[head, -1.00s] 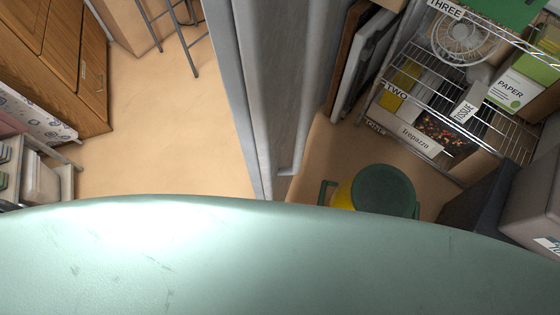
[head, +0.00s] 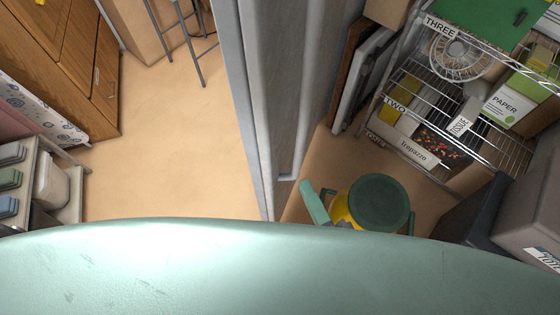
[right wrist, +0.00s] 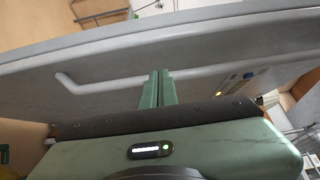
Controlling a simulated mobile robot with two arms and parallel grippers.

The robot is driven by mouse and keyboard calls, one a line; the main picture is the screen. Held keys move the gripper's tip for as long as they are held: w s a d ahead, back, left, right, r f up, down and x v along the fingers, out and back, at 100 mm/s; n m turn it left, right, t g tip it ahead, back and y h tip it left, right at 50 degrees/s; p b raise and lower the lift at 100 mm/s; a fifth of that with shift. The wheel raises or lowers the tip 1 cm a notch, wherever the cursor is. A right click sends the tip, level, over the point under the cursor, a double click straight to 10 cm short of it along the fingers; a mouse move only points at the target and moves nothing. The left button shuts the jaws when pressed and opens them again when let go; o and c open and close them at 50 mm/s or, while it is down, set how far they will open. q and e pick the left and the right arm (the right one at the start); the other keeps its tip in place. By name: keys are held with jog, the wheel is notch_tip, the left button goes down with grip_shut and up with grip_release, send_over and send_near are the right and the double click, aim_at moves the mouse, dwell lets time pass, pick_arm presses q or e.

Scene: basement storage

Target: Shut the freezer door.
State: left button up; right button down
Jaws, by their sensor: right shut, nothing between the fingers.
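The grey freezer door (head: 310,75) stands open, seen nearly edge-on from above in the middle of the head view. Its bar handle (head: 287,178) shows near the door's lower end. In the right wrist view the door (right wrist: 200,55) spans the picture, with the long pale handle (right wrist: 100,83) across it. My right gripper (right wrist: 160,74) is shut and empty, its fingertips over the handle bar; I cannot tell whether they touch. In the head view part of the right gripper (head: 315,203) shows right of the door's end. My left gripper is not in view.
A green-lidded yellow bin (head: 379,203) stands on the floor right of the door. A wire shelf (head: 400,115) with boxes and a fan is beyond it. A wooden cabinet (head: 75,60) stands at left. The floor (head: 175,140) left of the door is clear.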

aim_at(272, 151)
jog(key=w+a+p, duration=0.2)
jog(key=w+a, duration=0.3)
jog(key=shift+w+r, duration=0.1)
jog(key=shift+w, duration=0.05)
jog(key=shift+a, duration=0.65)
